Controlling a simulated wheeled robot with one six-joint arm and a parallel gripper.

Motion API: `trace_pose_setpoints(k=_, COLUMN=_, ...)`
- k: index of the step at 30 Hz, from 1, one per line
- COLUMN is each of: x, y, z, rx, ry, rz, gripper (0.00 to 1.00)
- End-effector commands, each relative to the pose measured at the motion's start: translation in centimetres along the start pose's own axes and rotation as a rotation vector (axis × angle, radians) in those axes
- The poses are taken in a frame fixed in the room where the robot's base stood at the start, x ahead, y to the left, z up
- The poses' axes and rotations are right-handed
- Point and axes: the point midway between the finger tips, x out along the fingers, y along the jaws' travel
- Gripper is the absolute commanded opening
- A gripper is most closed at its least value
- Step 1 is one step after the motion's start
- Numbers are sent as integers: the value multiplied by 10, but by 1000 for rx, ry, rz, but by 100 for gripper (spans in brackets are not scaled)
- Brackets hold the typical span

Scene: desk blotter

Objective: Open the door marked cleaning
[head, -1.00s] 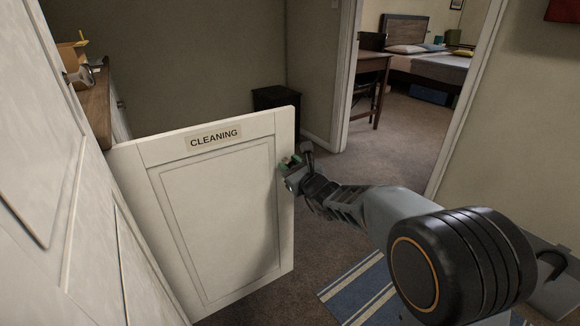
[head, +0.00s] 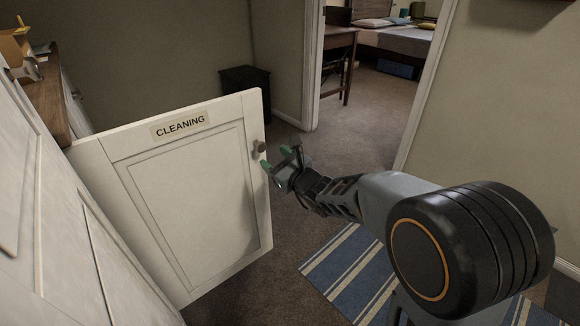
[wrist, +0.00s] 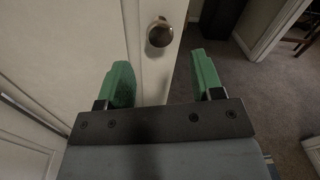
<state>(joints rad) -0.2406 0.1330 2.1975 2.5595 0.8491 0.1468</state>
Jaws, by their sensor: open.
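The white cabinet door (head: 190,195) with the label CLEANING (head: 181,125) stands swung out from the cabinet front on the left. Its round metal knob (head: 260,147) is near the upper right edge of the door. My gripper (head: 281,158) is just right of the knob, open and empty, with its green fingertips apart. In the wrist view the knob (wrist: 160,33) lies ahead of the two green fingers (wrist: 163,82), beyond their tips and not between them. The door edge also shows in the wrist view.
A blue and white striped rug (head: 345,270) lies on the carpet under my arm. A dark small cabinet (head: 246,88) stands behind the door. A wooden counter (head: 48,105) is at the left. An open doorway to a bedroom is at the back right.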

Motion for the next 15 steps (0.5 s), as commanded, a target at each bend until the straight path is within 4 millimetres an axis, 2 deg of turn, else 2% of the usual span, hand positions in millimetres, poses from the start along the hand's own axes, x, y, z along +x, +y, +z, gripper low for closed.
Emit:
trace_pose_setpoints(k=1, x=-11, y=0, z=3, rx=0, ry=0, rz=0, gripper=60)
trace_pose_setpoints(k=6, x=-40, y=0, z=2, rx=0, ry=1, rz=0, gripper=60)
trace_pose_setpoints(k=15, x=-66, y=1, z=0, rx=0, ry=0, rz=1, gripper=60)
